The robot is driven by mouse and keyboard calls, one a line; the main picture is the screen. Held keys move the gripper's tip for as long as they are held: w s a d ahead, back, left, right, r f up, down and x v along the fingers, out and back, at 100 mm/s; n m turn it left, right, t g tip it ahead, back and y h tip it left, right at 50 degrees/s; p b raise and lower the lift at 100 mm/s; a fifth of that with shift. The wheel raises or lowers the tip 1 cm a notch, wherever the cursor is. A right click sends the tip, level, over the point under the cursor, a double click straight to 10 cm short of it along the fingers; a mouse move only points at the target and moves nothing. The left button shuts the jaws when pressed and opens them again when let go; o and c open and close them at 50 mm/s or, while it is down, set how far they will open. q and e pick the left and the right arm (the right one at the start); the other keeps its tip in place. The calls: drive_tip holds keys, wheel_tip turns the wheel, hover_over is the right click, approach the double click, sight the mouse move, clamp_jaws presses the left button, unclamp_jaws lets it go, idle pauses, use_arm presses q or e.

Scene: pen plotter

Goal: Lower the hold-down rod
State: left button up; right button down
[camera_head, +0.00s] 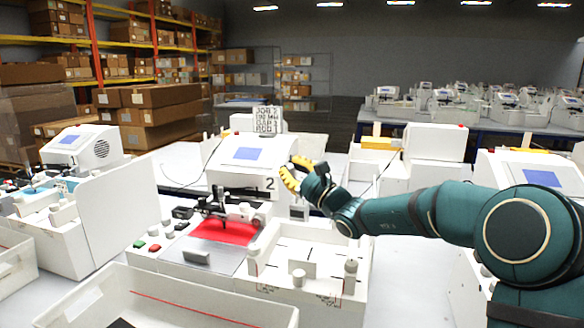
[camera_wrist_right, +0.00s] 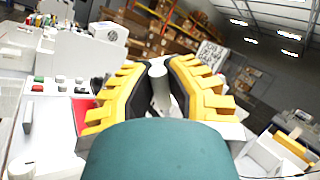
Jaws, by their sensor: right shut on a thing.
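The pen plotter (camera_head: 236,172) marked 2 stands on the table at the middle of the head view. A red sheet (camera_head: 226,230) lies on its bed under a black pen carriage (camera_head: 216,203). My right gripper (camera_head: 293,174) is at the plotter's right side, above the bed. In the right wrist view, its yellow fingers (camera_wrist_right: 159,75) are shut on a pale grey upright cylinder (camera_wrist_right: 160,90), which looks like the end of the hold-down rod. The rest of the rod is hidden behind the fingers and my wrist. My left gripper is not in view.
A white open tray (camera_head: 310,268) with small pegs and blocks is joined to the plotter's front right. Green and red buttons (camera_head: 146,246) are at the left. A white panel (camera_head: 118,208) stands farther left.

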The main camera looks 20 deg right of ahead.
drive_tip(key=c, duration=1)
unclamp_jaws()
drive_tip(key=shift+o, duration=0.2)
drive_tip(key=v, duration=1.2)
drive_tip(key=shift+d, duration=0.1)
